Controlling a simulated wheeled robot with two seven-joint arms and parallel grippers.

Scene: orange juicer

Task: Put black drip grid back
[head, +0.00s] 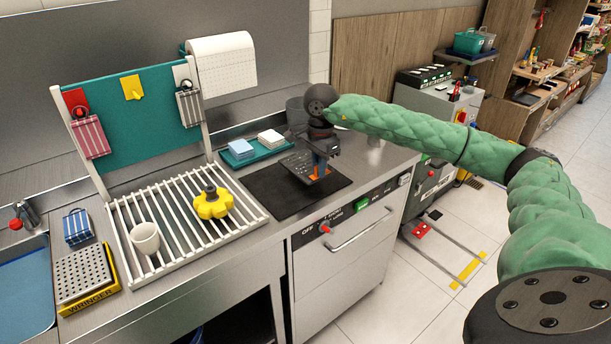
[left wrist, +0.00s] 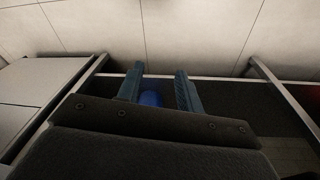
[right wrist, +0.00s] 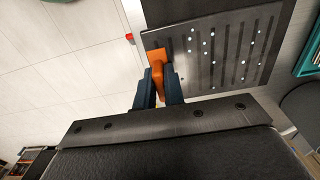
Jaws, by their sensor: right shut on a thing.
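My right gripper (right wrist: 160,88) is shut on the orange tab. In the head view the drip grid (head: 299,162) hangs tilted from my right gripper (head: 319,163), over the black mat (head: 268,194) on the counter. I cannot tell whether its lower edge touches the mat. My left gripper (left wrist: 158,88) shows only in the left wrist view, with its fingers apart and nothing gripped; a blue thing shows beyond them.
A teal tray (head: 254,155) with folded cloths lies behind the mat. Left of it, a white rack (head: 180,238) holds a white cup (head: 145,238) and a yellow knob-like part (head: 213,204). The perforated wringer (head: 83,274) stands at far left.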

